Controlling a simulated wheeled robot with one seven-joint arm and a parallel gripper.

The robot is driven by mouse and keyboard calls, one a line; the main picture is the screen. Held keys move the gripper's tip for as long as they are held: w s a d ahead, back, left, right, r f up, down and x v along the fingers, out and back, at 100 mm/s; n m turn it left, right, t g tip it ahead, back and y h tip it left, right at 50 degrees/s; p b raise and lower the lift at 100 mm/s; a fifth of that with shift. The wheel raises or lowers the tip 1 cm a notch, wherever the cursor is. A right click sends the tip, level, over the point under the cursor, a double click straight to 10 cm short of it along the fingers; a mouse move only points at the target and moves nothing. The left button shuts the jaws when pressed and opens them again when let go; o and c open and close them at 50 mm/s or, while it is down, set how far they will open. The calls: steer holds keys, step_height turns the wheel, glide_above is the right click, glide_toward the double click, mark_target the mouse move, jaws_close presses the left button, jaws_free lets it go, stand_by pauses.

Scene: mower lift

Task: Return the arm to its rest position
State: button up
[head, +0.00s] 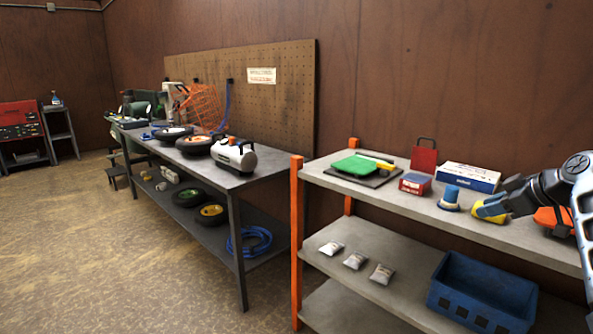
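My arm (572,185) reaches in from the right edge, over the upper shelf of the orange-posted rack (297,240). My gripper (510,205) is dark and points left, just at a yellow object (486,211) on or over that shelf. In this view it overlaps the yellow object. I cannot tell whether it touches or holds it, and its fingers are too small and dark to read as open or shut. An orange object (550,218) sits partly hidden behind the arm.
The upper shelf also holds a blue cylinder (450,198), a blue-white box (468,177), a red box (415,183) and a green item (355,165). A blue crate (480,292) and small bags (355,261) are below. A workbench (237,190) stands left; the floor (90,260) is open.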

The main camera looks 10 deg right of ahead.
steer(key=s+a+f+m, duration=0.25)
steer(key=a+f, duration=0.35)
steer(key=f, duration=0.6)
steer(key=s+a+f+m+t+h, duration=0.2)
steer(key=s+a+f+m+h, duration=0.1)
steer(key=s+a+f, duration=1.45)
steer(key=s+a+r+m+t+h, duration=0.1)
steer(key=s+a+r, duration=0.15)
steer(key=s, duration=0.75)
steer(key=s+a+r, duration=0.2)
steer(key=s+a, duration=0.1)
steer(key=s, duration=0.8)
steer(key=s+a+r+t+y, duration=0.1)
steer(key=s+a+r, duration=0.3)
steer(key=s+r, duration=1.1)
steer(key=shift+r+t, duration=0.45)
steer(key=shift+t, duration=0.35)
